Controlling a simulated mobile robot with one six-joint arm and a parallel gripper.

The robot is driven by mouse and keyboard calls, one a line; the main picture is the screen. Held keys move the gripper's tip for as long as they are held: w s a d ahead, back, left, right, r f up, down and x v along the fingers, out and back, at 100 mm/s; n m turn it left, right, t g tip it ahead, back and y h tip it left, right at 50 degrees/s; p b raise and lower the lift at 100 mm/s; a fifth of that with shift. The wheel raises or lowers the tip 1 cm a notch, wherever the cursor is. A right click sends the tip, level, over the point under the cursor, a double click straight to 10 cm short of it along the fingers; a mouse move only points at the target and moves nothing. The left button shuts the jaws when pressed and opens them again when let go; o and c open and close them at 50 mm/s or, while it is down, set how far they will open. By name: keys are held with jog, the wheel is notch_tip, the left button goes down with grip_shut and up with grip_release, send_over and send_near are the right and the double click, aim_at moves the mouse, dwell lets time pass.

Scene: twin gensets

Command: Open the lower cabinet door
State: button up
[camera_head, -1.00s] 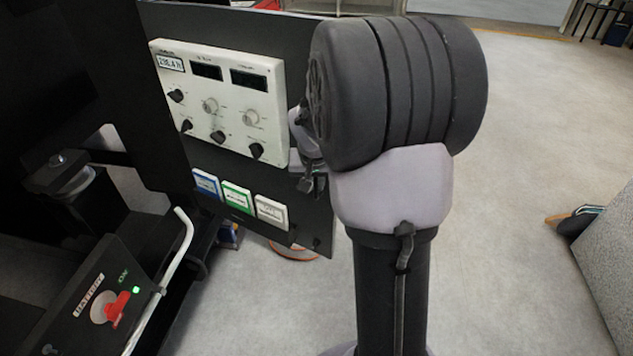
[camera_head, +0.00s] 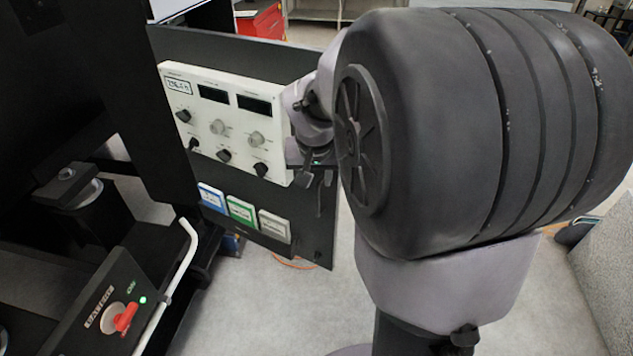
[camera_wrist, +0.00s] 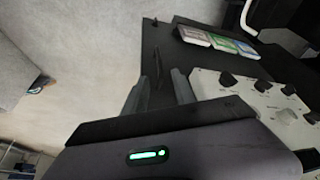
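The cabinet door (camera_head: 285,215) is a dark panel bearing a white control box and several coloured labelled blocks. It stands to the right of the black genset frame; I cannot tell how far it is swung. It also shows in the wrist view (camera_wrist: 205,65). A slim dark handle (camera_wrist: 158,66) stands near the door's free edge. My gripper (camera_wrist: 158,95) is at the door face, its two fingers apart with the handle ahead, roughly in line with the gap. Contact is not clear. In the head view my gripper (camera_head: 312,172) is partly hidden by my arm.
The white control box (camera_head: 225,120) has dark displays and several knobs. A battery switch box (camera_head: 110,310) with a red knob and a bent pale bar (camera_head: 180,262) are at lower left. A grey block (camera_head: 610,265) stands at right. Pale floor is open below the door.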

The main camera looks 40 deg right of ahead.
jog(key=v, duration=0.4)
jog(key=shift+p, duration=0.4)
jog(key=s+a+n+y, duration=0.1)
jog(key=s+a, duration=0.4)
jog(key=a, duration=0.3)
jog(key=s+a+r+n+t+y, duration=0.1)
jog(key=s+a+y, duration=0.1)
jog(key=s+a, duration=0.3)
jog(key=s+a+r+n+t+y, duration=0.1)
jog(key=s+a, duration=0.4)
jog(key=a, duration=0.7)
jog(key=shift+n+y+b, duration=0.3)
jog(key=shift+y+b, duration=0.05)
jog(key=shift+y, duration=0.15)
jog(key=shift+d+r, duration=0.1)
jog(key=shift+r, duration=0.05)
dwell(0.7)
